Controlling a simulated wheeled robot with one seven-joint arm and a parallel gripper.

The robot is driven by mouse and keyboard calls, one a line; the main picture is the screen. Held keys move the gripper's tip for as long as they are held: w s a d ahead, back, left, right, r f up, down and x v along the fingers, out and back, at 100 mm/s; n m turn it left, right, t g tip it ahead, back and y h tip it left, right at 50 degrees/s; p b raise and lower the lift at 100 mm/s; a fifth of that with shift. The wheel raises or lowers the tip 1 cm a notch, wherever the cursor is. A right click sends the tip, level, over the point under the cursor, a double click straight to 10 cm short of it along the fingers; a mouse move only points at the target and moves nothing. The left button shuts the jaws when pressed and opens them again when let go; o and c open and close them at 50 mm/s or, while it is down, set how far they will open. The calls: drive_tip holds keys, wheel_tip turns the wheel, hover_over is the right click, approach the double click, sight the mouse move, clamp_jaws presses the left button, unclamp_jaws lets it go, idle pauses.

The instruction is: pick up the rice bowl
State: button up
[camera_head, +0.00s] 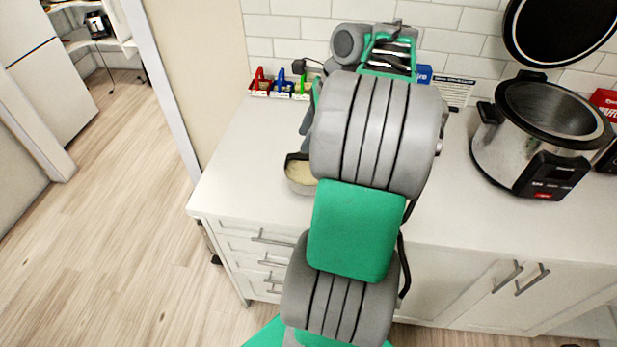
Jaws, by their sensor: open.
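A round bowl (299,178) with pale, rice-like contents sits on the white counter, just left of my arm. Its right side is hidden behind my arm. A dark edge shows at its back rim; I cannot tell whether this is part of the bowl. My arm rises from the bottom of the view, reaches over the counter and bends down at the back. My gripper is hidden behind my own arm links, so its distance from the bowl does not show.
A large cooker (541,135) with its lid raised stands at the right. Small red, blue and green-handled items (281,86) stand against the tiled wall. A small sign (453,92) stands behind my arm. The counter's front left (240,180) is clear. Drawers (262,256) lie below.

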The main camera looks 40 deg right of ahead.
drive_tip(key=s+d+m, duration=0.1)
drive_tip(key=s+d+f+m, duration=0.1)
drive_tip(key=shift+d+f, duration=0.1)
drive_tip(key=shift+d, duration=0.3)
drive_tip(key=b+x, duration=0.1)
drive_tip(key=x, duration=0.1)
drive_tip(key=b+x, duration=0.1)
drive_tip(key=x, duration=0.1)
drive_tip(key=b+x, duration=0.2)
drive_tip(key=shift+a+f, duration=0.25)
drive_tip(key=shift+a, duration=0.15)
drive_tip(key=shift+w+a+f, duration=0.1)
drive_tip(key=shift+w+f, duration=0.05)
drive_tip(key=shift+f, duration=0.15)
drive_tip(key=shift+c, duration=0.2)
clamp_jaws()
